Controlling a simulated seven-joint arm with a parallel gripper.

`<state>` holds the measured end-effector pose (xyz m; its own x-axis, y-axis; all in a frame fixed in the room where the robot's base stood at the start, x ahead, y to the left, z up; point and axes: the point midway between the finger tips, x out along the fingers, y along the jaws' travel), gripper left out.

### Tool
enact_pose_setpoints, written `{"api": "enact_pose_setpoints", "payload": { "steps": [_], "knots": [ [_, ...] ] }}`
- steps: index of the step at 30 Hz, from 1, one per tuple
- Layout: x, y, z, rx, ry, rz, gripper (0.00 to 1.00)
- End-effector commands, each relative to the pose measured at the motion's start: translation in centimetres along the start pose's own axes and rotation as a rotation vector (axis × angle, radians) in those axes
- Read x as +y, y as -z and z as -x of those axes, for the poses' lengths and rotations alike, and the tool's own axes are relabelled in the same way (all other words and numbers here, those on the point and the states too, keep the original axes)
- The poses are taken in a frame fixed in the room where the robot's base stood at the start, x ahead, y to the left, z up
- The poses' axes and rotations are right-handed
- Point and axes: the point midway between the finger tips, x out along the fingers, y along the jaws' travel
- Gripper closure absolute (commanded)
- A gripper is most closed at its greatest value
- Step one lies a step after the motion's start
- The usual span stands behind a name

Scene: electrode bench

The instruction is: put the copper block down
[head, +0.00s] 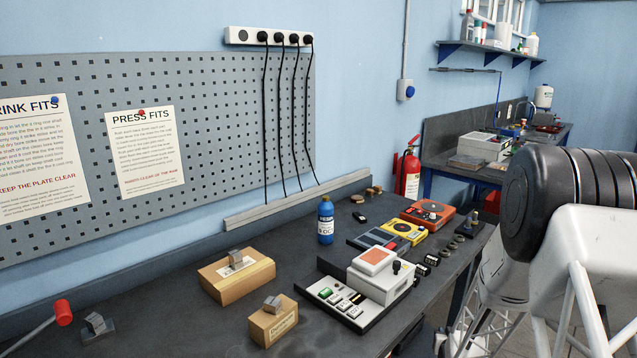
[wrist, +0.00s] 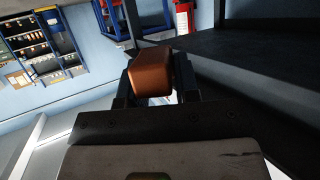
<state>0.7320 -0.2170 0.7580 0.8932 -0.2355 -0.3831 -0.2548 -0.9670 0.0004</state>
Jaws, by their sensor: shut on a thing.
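The copper block (wrist: 152,84) is a brown-orange block with rounded edges, seen in the wrist view. My gripper (wrist: 154,74) is shut on it, with one dark finger on each side. The block is held in front of the palm, and its far side is hidden. I see no surface touching it in the wrist view. In the head view my arm fills the right side, and neither my gripper nor the copper block can be made out.
Bare bench shows at front left. A red extinguisher (head: 410,172) stands behind.

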Motion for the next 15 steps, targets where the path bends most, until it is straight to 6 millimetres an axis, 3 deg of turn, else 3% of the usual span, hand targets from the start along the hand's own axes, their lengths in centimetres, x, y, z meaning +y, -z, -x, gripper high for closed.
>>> {"api": "enact_pose_setpoints", "payload": {
  "steps": [15],
  "knots": [
    [-7.5,-7.2,-5.8,-0.001,0.108,0.044,1.00]
  ]
}}
